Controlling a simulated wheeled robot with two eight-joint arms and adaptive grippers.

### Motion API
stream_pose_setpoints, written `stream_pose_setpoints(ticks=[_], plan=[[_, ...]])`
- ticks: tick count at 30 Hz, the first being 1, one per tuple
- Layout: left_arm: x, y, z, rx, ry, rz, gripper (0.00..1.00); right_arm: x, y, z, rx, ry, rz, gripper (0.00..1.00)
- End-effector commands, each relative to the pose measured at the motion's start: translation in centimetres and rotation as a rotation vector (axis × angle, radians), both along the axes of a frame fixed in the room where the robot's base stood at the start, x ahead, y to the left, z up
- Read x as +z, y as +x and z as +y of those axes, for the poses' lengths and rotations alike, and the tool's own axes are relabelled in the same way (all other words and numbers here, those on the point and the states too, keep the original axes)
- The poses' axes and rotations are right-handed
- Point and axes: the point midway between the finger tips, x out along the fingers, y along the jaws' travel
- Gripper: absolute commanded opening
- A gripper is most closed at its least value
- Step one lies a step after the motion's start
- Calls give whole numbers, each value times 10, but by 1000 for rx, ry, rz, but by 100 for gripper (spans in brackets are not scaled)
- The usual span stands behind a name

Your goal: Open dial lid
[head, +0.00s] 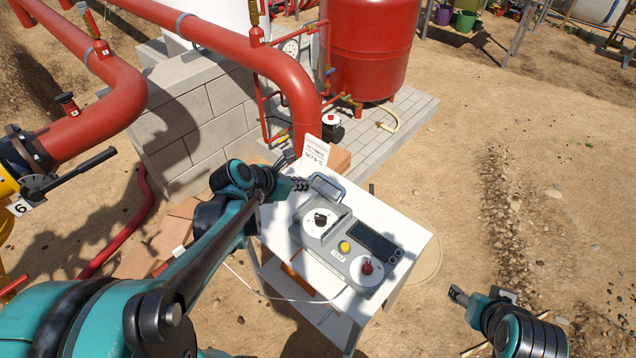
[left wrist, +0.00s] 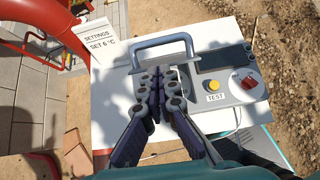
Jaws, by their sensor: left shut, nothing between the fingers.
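A grey control box (head: 335,255) stands on a white table. Its white dial with a black knob (head: 320,221) is uncovered in the head view and mostly hidden behind my fingers in the left wrist view. A grey loop-shaped frame (head: 327,187), seemingly the dial lid or its handle, rises at the dial's far side; it also shows in the left wrist view (left wrist: 163,48). I cannot tell its exact angle. My left gripper (head: 303,184) is shut and empty beside the frame; contact is unclear. My right gripper (head: 459,295) is away from the table, low at the right.
The box carries a yellow button (head: 345,246), a dark screen (head: 373,240) and a red knob (head: 367,267). A settings sign (head: 315,152) reads SET 6 °C. Red pipes (head: 225,45) and a block wall (head: 195,130) stand behind.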

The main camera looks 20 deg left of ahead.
Motion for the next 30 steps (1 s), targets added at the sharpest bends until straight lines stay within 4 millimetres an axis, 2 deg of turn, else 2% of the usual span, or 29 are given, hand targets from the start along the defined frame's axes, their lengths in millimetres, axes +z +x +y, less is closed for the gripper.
stream_pose_setpoints(ticks=[16,21,30], plan=[[-58,60,-21,-1,-2,0,0,-28,0,0,0,0,0,58],[-65,68,-24,0,-1,0,0,-30,0,0,0,0,0,58],[-66,69,-24,-1,-1,0,0,-30,0,0,0,0,0,58]])
